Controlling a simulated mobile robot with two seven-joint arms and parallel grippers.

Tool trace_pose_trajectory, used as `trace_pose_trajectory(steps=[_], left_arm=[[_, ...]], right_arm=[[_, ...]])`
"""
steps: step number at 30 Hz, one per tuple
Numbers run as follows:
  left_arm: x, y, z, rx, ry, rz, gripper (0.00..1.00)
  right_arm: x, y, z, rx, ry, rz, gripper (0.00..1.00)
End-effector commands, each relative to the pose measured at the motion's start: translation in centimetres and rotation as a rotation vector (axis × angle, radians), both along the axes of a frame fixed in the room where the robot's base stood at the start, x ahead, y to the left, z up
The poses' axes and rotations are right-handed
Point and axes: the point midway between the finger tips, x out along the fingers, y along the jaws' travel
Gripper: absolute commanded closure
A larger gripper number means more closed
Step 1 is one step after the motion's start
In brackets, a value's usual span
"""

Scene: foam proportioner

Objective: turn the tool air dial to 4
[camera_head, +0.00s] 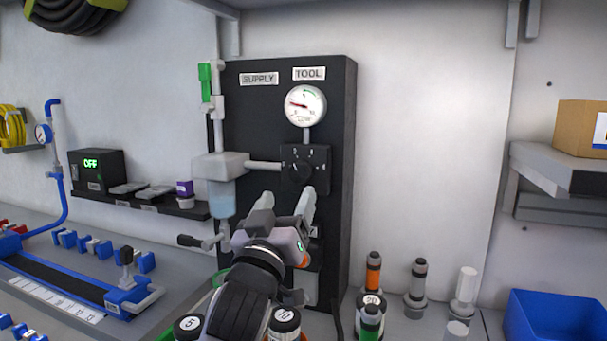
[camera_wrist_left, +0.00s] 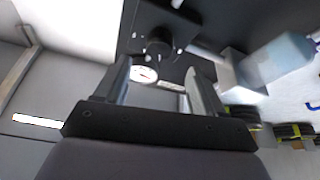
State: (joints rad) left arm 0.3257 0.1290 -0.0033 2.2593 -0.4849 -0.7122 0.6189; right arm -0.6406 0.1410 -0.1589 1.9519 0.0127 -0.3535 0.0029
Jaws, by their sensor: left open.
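The tool air dial (camera_head: 299,172) is a round black knob on a dark square plate, with small white marks around it that are too small to read surely. It stands below the round white TOOL gauge (camera_head: 306,105), whose needle points left and slightly up. My left gripper (camera_head: 289,202) is open and empty, in front of and just below the knob. In the left wrist view, the dark knob (camera_wrist_left: 160,44) appears beyond the open fingertips (camera_wrist_left: 158,68), apart from them. The gauge (camera_wrist_left: 145,73) also shows between the fingers. My right gripper is out of view.
The black panel (camera_head: 338,120) also carries a clear-bowled filter (camera_head: 221,195) at left and a green-handled valve (camera_head: 205,86). Several bottles and cylinders (camera_head: 417,280) stand on the bench at right. A blue bin (camera_head: 555,315) sits at lower right.

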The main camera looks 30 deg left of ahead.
Motion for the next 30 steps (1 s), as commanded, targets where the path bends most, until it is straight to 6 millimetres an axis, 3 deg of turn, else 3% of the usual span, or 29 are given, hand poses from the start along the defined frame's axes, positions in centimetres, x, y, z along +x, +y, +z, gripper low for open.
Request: trace_pose_trajectory(steps=[5,18,30], left_arm=[[0.8,0.2,0.4,0.001,-0.001,0.001,0.31],[5.5,1.8,2.4,0.001,0.000,0.000,0.31],[6.3,2.1,2.6,0.000,0.000,-0.001,0.31]], right_arm=[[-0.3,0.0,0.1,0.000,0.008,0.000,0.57],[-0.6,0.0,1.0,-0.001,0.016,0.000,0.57],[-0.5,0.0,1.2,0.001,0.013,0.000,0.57]])
